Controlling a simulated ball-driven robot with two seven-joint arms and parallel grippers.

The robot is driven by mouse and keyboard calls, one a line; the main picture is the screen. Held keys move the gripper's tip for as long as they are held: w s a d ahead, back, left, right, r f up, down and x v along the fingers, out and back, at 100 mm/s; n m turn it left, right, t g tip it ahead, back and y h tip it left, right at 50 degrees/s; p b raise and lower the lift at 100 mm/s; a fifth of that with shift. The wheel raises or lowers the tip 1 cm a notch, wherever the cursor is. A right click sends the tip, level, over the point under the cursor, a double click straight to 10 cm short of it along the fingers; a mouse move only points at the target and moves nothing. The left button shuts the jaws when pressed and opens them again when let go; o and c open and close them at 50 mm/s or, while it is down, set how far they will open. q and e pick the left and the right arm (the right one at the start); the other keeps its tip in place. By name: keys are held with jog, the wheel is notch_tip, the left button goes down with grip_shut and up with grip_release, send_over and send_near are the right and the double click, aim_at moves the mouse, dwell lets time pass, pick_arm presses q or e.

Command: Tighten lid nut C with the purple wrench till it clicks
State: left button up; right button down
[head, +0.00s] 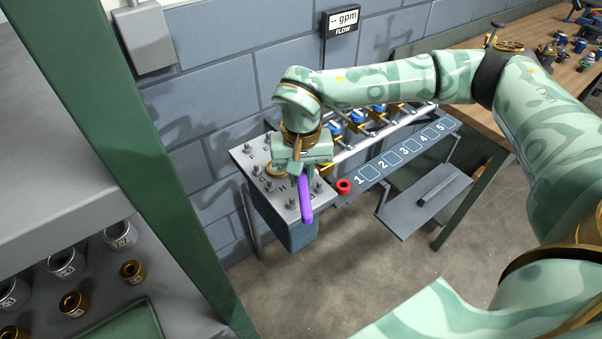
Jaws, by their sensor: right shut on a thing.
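The purple wrench (306,203) is in my right gripper (303,172), which is shut on it over the casing lid. The wrench points toward the lid's front edge. The grey casing lid (252,168) carries several upright studs with nuts and small letters. My gripper and the wrench cover part of the lid. I cannot pick out nut C, nor tell whether the wrench sits on a nut. My left gripper is not in view.
A grey hinged panel (428,200) juts out below. A green post (150,150) and a shelf of metal sockets (62,262) stand at left.

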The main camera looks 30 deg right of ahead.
jog(key=shift+f, duration=0.15)
jog(key=shift+f+b, duration=0.55)
jog(key=shift+f, duration=0.9)
jog(key=shift+w+a+m, duration=0.35)
jog(key=shift+a+m, duration=0.4)
jog(key=shift+m, duration=0.05)
jog(key=a+m, duration=0.1)
jog(key=w+a+m, duration=0.1)
jog(key=m, duration=0.1)
jog(key=shift+w+p, duration=0.3)
jog(key=shift+p, duration=0.1)
jog(key=shift+r, duration=0.1)
jog(key=shift+w, duration=0.1)
jog(key=shift+d+p, duration=0.15)
jog(key=shift+p, duration=0.65)
jog(key=shift+s, duration=0.2)
